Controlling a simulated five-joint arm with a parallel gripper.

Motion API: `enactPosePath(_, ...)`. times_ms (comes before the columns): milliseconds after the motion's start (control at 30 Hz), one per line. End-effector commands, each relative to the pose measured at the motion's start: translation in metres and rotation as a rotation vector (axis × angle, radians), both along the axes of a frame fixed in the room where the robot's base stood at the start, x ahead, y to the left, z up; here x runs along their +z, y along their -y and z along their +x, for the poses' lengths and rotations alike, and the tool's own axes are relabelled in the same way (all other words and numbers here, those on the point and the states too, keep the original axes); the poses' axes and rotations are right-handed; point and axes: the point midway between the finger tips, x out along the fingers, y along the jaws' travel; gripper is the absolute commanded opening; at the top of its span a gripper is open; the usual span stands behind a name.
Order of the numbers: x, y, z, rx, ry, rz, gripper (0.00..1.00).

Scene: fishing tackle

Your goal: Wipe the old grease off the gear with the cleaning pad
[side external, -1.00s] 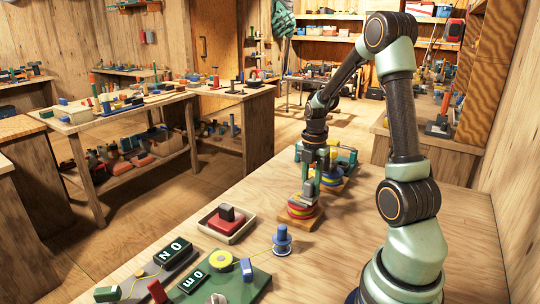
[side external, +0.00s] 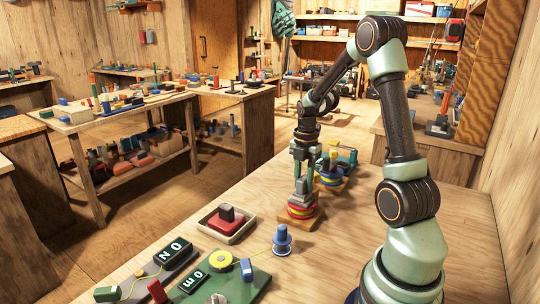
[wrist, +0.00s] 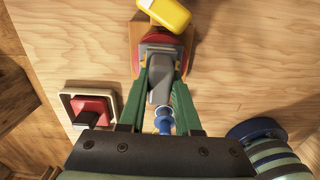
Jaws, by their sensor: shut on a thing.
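My gripper (side external: 302,184) is shut on a grey-handled piece, which looks like the cleaning pad. In the wrist view, its grey handle (wrist: 161,84) is between my green fingers. In the side view, the piece is low over a round red and yellow part (side external: 302,211) on a wooden base, apparently the gear. The pad appears to touch the gear's top, but the contact is hidden. Red edges of the gear (wrist: 184,60) show beside the pad in the wrist view. I cannot make out any grease.
A shallow tray (side external: 242,233) holding a red block with a dark handle stands left of the gear. A blue spool (side external: 282,244) stands in front. A blue and yellow assembly (side external: 331,181) is close behind. Green and grey boards (side external: 255,286) lie at the near left.

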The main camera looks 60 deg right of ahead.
Motion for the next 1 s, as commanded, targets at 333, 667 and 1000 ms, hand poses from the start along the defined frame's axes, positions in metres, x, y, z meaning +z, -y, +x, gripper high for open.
enactPosePath(333, 0.000, 0.000, -0.033, -0.003, -0.001, 0.001, 0.00)
enactPosePath(667, -0.001, 0.000, -0.003, 0.001, -0.001, 0.001, 0.00)
enactPosePath(1000, -0.001, 0.000, 0.028, 0.002, -0.001, 0.001, 0.00)
